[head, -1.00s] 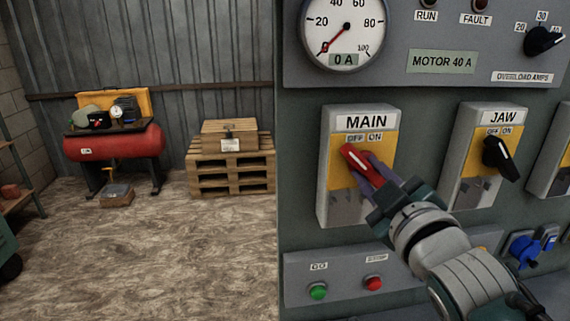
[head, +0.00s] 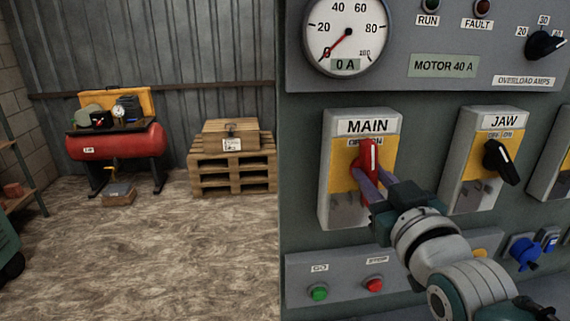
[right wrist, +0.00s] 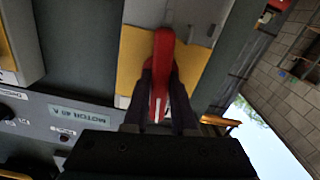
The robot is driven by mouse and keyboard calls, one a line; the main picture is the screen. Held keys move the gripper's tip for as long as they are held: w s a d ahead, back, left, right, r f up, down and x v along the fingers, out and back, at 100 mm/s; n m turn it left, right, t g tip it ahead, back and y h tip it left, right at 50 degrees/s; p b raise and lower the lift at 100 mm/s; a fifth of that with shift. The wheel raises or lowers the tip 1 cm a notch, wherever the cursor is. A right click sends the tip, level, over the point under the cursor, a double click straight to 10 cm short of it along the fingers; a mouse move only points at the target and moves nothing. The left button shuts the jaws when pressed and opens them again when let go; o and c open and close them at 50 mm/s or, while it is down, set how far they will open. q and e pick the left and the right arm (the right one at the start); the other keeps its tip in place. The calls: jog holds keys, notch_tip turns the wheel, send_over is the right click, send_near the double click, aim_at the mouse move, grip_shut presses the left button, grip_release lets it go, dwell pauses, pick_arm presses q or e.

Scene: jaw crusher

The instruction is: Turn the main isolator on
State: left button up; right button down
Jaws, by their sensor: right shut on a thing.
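The main isolator is a grey box (head: 335,150) labelled MAIN with a yellow plate and a red handle (head: 369,157). The handle stands nearly upright, its white mark pointing up toward the OFF/ON label, which it partly covers. My right gripper (head: 372,181) is shut on the red handle. In the right wrist view the handle (right wrist: 163,75) sits between the two dark fingers. My left gripper is in neither view.
The JAW isolator (head: 459,186) with a black handle is to the right. Below are a green GO button (head: 320,293) and a red STOP button (head: 374,285). The ammeter (head: 346,35) above reads 0 A. A red compressor (head: 115,143) and pallets (head: 232,175) stand far left.

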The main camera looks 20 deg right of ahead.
jog(key=m, duration=0.5)
jog(key=shift+f+m, duration=0.15)
jog(key=shift+m, duration=0.15)
jog(key=m, duration=0.5)
jog(key=shift+m, duration=0.3)
jog(key=c, duration=0.7)
grip_release()
